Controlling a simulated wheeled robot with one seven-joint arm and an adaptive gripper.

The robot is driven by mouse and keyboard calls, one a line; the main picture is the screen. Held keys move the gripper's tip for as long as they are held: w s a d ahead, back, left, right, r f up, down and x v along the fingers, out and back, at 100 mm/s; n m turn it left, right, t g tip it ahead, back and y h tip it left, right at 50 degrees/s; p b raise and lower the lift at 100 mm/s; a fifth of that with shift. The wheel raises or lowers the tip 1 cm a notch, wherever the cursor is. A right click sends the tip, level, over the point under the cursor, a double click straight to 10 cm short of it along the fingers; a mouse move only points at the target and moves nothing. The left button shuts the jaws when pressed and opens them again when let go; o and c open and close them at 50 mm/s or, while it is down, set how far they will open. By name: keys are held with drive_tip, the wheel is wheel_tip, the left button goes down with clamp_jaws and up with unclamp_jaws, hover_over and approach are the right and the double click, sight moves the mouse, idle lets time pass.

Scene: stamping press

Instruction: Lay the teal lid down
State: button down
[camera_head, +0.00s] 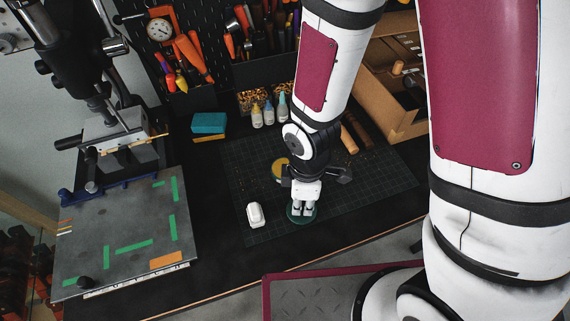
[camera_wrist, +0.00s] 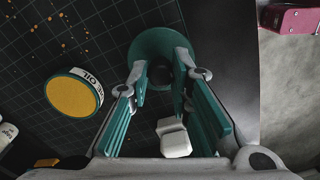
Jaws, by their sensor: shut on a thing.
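The teal lid (camera_head: 293,217) is a round disc under my gripper (camera_head: 304,208), near the front edge of the cutting mat. In the wrist view the lid (camera_wrist: 150,35) lies beyond the fingertips, with a dark round knob at its middle. My gripper (camera_wrist: 165,75) is shut on the lid, with its teal-padded fingers on either side of the knob. The lid looks about level and low over the mat; I cannot tell whether it touches the mat.
A yellow-topped round tin (camera_wrist: 72,98) stands on the dark gridded mat (camera_head: 370,185). A small white object (camera_head: 254,214) stands left of the lid. Small bottles (camera_head: 268,113) and a teal-and-yellow block (camera_head: 208,123) are behind. Mat right of my gripper is clear.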

drive_tip(key=shift+f, duration=0.6)
drive_tip(key=c, duration=1.4)
unclamp_jaws()
drive_tip(key=shift+o, duration=0.2)
wheel_tip(320, 180, up, 12)
drive_tip(key=s+d+r+m+t, duration=0.2)
drive_tip(key=d+r+m, duration=0.4)
drive_tip(key=r, duration=0.5)
drive_tip(key=s+d+r+m+t, duration=0.1)
drive_tip(key=d+r+m+t, duration=0.2)
drive_tip(key=d+r+m, duration=0.3)
wheel_tip(320, 180, up, 5)
drive_tip(key=m, duration=0.4)
drive_tip(key=shift+s+d+r+m+t, duration=0.2)
drive_tip(key=shift+s+d+m+t, duration=0.1)
drive_tip(key=shift+s+d+m, duration=0.1)
